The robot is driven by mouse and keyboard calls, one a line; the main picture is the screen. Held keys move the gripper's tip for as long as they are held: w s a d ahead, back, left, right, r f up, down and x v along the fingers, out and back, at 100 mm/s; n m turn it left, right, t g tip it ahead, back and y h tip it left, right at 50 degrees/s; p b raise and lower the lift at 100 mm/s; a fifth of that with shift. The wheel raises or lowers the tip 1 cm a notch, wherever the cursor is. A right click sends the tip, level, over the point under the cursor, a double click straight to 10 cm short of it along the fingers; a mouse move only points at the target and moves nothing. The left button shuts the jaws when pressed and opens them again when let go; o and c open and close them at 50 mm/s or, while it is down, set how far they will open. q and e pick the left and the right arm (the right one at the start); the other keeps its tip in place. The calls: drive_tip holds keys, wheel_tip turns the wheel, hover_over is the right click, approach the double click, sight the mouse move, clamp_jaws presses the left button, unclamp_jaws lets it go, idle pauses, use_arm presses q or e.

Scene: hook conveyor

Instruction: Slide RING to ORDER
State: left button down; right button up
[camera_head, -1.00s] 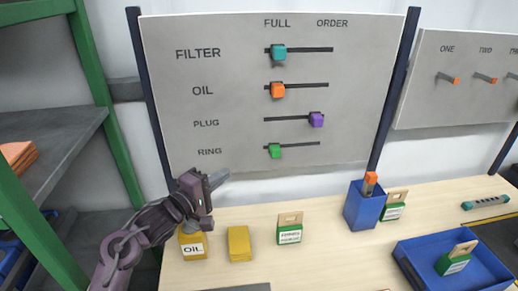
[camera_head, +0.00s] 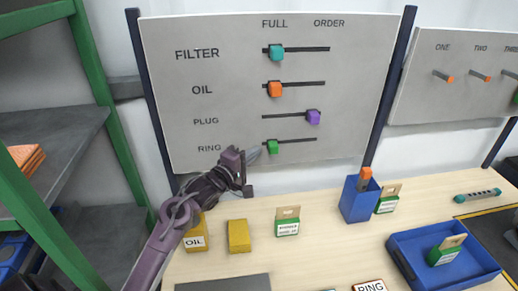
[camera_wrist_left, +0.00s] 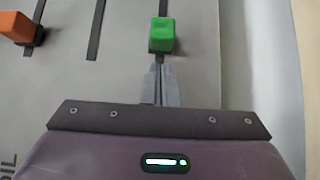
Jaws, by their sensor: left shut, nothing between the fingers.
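The RING row's green slider (camera_head: 272,146) sits at the left, FULL end of its dark slot (camera_head: 298,140) on the grey board. My left gripper (camera_head: 256,151) is shut and empty, with its fingertips just left of the green slider. In the left wrist view, the closed fingers (camera_wrist_left: 160,82) point at the green slider (camera_wrist_left: 162,36), with the tips close below it in the picture. I cannot tell if they touch. My right gripper is not in view.
The orange OIL slider (camera_head: 275,89) and teal FILTER slider (camera_head: 276,53) are at FULL. The purple PLUG slider (camera_head: 313,116) is toward ORDER. Below, the table holds yellow boxes (camera_head: 239,236), a blue bin (camera_head: 359,199) and a blue tray (camera_head: 410,264).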

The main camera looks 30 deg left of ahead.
use_arm(q)
drive_tip(key=shift+w+d+r, duration=0.15)
drive_tip(key=shift+w+d, duration=0.25)
drive_tip(key=shift+d, duration=0.25)
drive_tip(key=shift+w+d, duration=0.1)
drive_tip(key=shift+d, duration=0.05)
drive_tip(key=shift+w+d, duration=0.2)
drive_tip(key=shift+d, duration=0.05)
drive_tip(key=w+d, duration=0.4)
drive_tip(key=d, duration=0.1)
drive_tip(key=w+d, duration=0.2)
drive_tip(key=d, duration=0.1)
drive_tip(key=shift+w+d, duration=0.2)
drive_tip(key=shift+d, duration=0.05)
drive_tip(key=shift+d+p, duration=0.1)
drive_tip(key=shift+p, duration=0.2)
